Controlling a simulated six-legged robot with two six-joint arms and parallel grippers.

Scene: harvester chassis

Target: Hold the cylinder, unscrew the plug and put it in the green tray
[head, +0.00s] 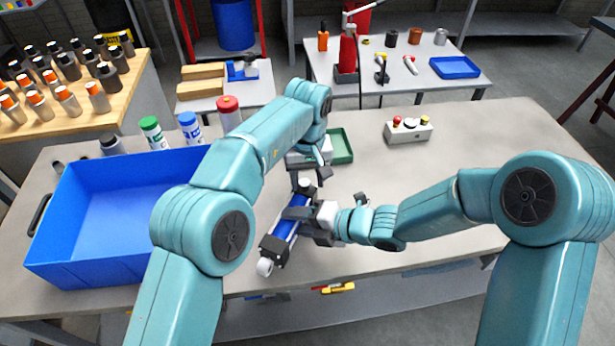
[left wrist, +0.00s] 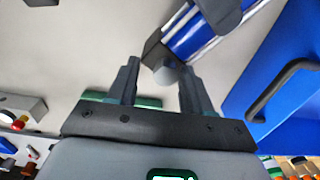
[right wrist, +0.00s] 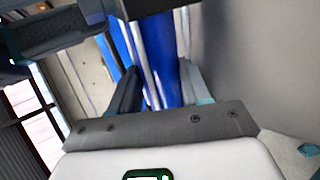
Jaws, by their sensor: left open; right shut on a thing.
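The blue cylinder (head: 284,229) with dark end blocks lies slantwise above or on the workbench. My right gripper (head: 312,214) is shut around its barrel; the barrel (right wrist: 160,55) also shows between the fingers in the right wrist view. The grey plug (left wrist: 168,73) sticks out of the dark end block in the left wrist view. My left gripper (left wrist: 158,63) is open, with its fingers either side of the plug and gaps on both sides. In the head view the left gripper (head: 305,179) is over the cylinder's far end. The green tray (head: 343,146) lies behind it, partly hidden by my left arm.
A large blue bin (head: 125,205) stands left on the bench, with several capped bottles behind it. A control box with buttons (head: 408,131) stands at the back right. The bench right of the green tray is largely clear.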

